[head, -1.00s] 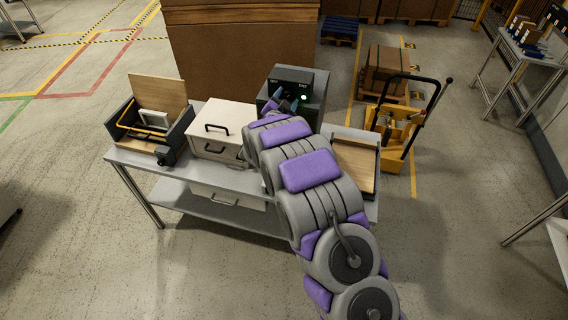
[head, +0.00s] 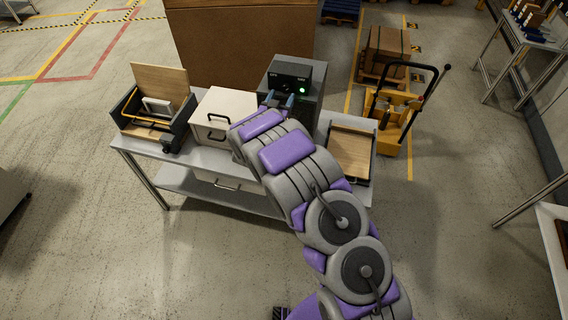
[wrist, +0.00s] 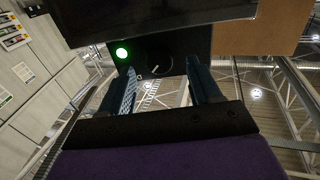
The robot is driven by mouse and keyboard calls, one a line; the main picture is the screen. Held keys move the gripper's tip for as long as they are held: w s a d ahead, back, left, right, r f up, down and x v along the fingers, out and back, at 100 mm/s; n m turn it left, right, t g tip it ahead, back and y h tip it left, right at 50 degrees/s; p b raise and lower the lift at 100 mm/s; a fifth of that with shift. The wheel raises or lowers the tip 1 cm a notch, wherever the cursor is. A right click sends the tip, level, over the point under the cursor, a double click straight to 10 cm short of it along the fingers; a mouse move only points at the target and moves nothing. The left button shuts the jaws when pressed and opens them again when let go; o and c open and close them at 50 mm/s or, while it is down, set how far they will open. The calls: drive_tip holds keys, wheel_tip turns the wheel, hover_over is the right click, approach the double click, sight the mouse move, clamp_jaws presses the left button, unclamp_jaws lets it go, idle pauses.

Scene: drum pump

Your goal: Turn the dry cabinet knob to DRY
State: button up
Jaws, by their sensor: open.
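The dry cabinet (head: 318,92) is a dark box at the back right of the table, with a black front panel and a lit green lamp (head: 303,90). Small white labels sit left and right on the panel, too small to read. In the wrist view, which looks upside down, the round black knob (wrist: 156,60) shows a short white pointer mark, slanted. The green lamp (wrist: 122,53) is left of it there. My gripper (wrist: 160,80) is open, its two blue fingers either side of the knob in the picture; contact cannot be told. In the head view my gripper (head: 280,99) is before the panel.
A white drawer box (head: 222,105) stands left of the cabinet, with an open case (head: 178,137) beyond. A wooden board in a tray (head: 351,153) lies to the right. A large brown carton (head: 238,45) is behind. Floor in front is clear.

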drive_tip(key=b+v, duration=0.2)
drive_tip(key=v, duration=1.2)
drive_tip(key=s+d+n+g+y+b, duration=0.1)
drive_tip(key=s+d+g+y+b, duration=0.1)
drive_tip(key=s+g+y+b, duration=0.1)
drive_tip(key=s+d+f+n+g+y+b, duration=0.1)
drive_tip(key=s+d+g+y+b, duration=0.2)
drive_tip(key=s+g, duration=0.5)
drive_tip(key=shift+s+d+f+y+b, duration=0.2)
drive_tip(key=shift+s+f+y+b, duration=0.3)
drive_tip(key=shift+s+b, duration=0.75)
drive_tip(key=shift+w+r, duration=0.1)
drive_tip(key=shift+r, duration=0.05)
drive_tip(key=s+d+g+b, duration=0.2)
drive_tip(key=s+d, duration=0.3)
drive_tip(key=s, duration=0.5)
drive_tip(key=s+d+f+g+h+b, duration=0.1)
drive_tip(key=s+d+g+b, duration=0.1)
drive_tip(key=s, duration=0.9)
drive_tip(key=s+d+n+g+h+b, duration=0.1)
drive_tip(key=s+d+g+b, duration=0.2)
drive_tip(key=s+d, duration=0.4)
drive_tip(key=s+g, duration=0.1)
drive_tip(key=s, duration=0.3)
drive_tip(key=shift+d+f, duration=0.3)
drive_tip(key=shift+d, duration=0.1)
